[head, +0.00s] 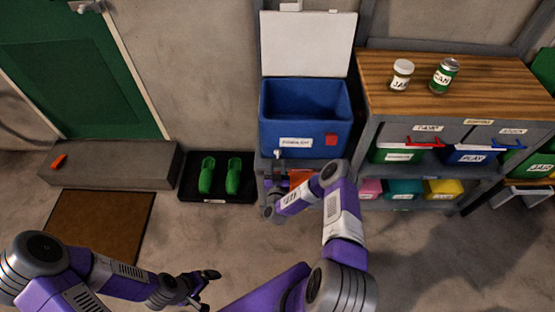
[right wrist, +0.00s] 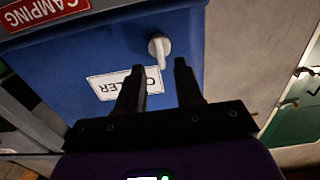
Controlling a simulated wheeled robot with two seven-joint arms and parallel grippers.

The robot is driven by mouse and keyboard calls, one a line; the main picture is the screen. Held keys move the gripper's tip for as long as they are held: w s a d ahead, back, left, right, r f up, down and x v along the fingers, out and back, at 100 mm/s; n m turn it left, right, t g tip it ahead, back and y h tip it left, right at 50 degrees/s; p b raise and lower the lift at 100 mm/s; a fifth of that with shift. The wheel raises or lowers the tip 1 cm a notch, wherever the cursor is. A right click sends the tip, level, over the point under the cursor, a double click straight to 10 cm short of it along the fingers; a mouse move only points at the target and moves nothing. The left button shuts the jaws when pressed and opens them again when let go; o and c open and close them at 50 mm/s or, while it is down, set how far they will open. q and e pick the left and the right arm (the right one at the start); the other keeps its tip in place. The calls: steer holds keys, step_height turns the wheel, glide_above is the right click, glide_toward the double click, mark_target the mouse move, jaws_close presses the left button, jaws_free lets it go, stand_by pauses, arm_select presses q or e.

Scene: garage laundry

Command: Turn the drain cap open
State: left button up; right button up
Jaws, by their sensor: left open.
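The blue cooler (head: 300,120) stands against the wall with its white lid (head: 307,45) raised. The white drain cap (head: 278,153) sticks out low on its front, at the left. In the right wrist view the drain cap (right wrist: 160,47) is a round white base with a short handle. My right gripper (right wrist: 159,66) is open, its two fingers apart and empty, pointing at the cap just beyond the fingertips. In the head view my right gripper (head: 275,175) is small and dark, below the cap. My left gripper (head: 208,288) is open and empty over the floor, far from the cooler.
A black tray (head: 215,196) with green shoes and a step (head: 120,165) are to the left. A brown mat (head: 100,220) lies on the floor.

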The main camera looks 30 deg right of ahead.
steer(key=b+x, duration=0.1)
steer(key=x, duration=0.2)
steer(key=shift+w+d, duration=0.15)
steer(key=shift+w, duration=0.25)
jaws_close()
